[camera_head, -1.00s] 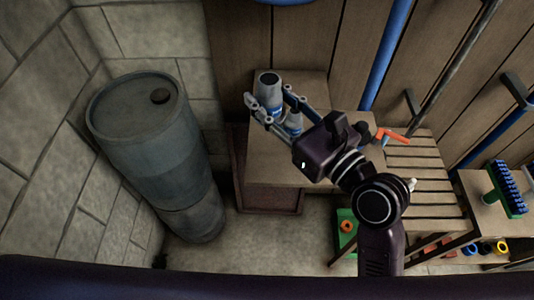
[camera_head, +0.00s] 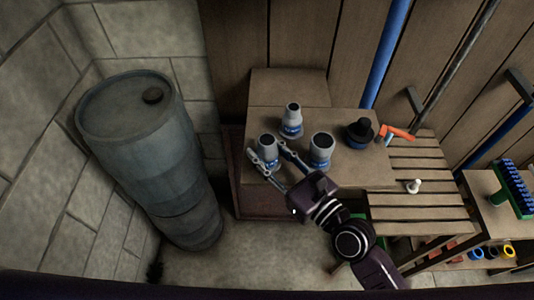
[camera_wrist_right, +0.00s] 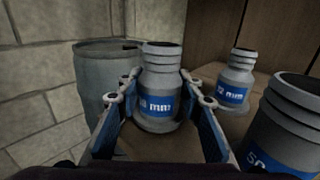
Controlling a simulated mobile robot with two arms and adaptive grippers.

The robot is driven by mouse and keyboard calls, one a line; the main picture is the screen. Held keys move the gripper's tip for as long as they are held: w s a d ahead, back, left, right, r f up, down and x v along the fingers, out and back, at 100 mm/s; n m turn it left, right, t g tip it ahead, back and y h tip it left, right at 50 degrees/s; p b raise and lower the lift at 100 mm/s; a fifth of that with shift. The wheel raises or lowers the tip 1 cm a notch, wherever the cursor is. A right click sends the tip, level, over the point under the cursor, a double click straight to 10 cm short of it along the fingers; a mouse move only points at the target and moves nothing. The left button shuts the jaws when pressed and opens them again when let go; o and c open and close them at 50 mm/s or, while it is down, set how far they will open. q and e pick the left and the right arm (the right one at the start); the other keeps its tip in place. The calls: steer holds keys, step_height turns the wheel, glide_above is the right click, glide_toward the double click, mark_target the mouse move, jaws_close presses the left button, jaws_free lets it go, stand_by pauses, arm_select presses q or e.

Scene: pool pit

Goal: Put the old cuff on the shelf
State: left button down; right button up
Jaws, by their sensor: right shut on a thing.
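Three grey cuffs with blue labels show on or over a pale wooden top (camera_head: 345,181). I cannot tell by looks which one is the old cuff. My right gripper (camera_head: 273,156) is shut on the left cuff (camera_head: 267,146), which is upright between its fingers. It also shows in the right wrist view (camera_wrist_right: 160,80), its label partly reading "mm". Its foot is partly hidden, so I cannot tell whether it touches the top. The back cuff (camera_head: 292,117) and the right cuff (camera_head: 321,148) stand apart from it. My left gripper is not in view.
A tall blue-grey drum (camera_head: 140,140) stands to the left. A black round part (camera_head: 361,132) and an orange-handled thing (camera_head: 398,132) lie at the top's right. A slatted bench (camera_head: 420,206) with a small white piece (camera_head: 413,186) adjoins. A blue-bristled brush (camera_head: 515,188) is far right.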

steer(key=shift+f, duration=0.35)
steer(key=o, duration=1.2)
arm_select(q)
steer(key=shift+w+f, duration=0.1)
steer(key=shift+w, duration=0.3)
arm_select(e)
steer(key=shift+r, duration=0.25)
steer(key=shift+s+d+f, duration=0.15)
steer(key=shift+s+d, duration=0.05)
steer(key=shift+s, duration=0.05)
arm_select(q)
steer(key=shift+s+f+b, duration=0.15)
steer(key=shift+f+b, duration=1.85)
steer(key=shift+b, duration=0.1)
arm_select(e)
steer(key=v, duration=1.1)
steer(key=shift+d+r, duration=0.15)
steer(key=shift+r, duration=0.05)
